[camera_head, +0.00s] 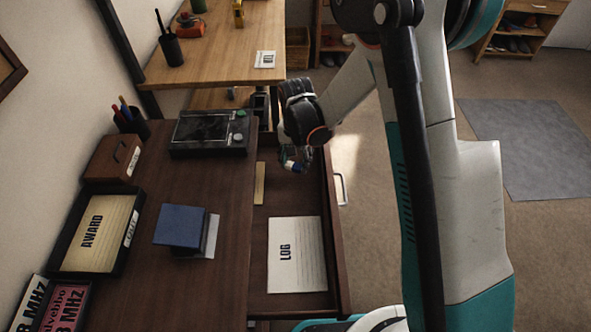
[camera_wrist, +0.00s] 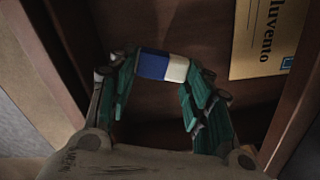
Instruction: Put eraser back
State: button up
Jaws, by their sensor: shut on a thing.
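The eraser (camera_wrist: 163,66) is small, with a blue part and a white part. My gripper (camera_wrist: 163,72) is shut on it, one fingertip at each end, in the wrist view. In the head view my gripper (camera_head: 292,165) is over the far end of the open drawer (camera_head: 297,200), and the eraser (camera_head: 293,167) shows there as a small blue and white spot. I cannot tell whether the eraser touches the drawer floor.
A LOG sheet (camera_head: 297,255) and a tan envelope (camera_wrist: 275,40) lie in the drawer. The drawer walls are close around my gripper. On the desk (camera_head: 170,275) are a black device (camera_head: 208,132), a blue box (camera_head: 180,226) and an AWARD tray (camera_head: 132,245).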

aim_at(296, 168)
jog(key=shift+f+b, duration=0.7)
jog(key=shift+f, duration=1.3)
jog(key=shift+f, duration=0.15)
jog(key=o, duration=0.9)
jog(key=shift+o, duration=0.2)
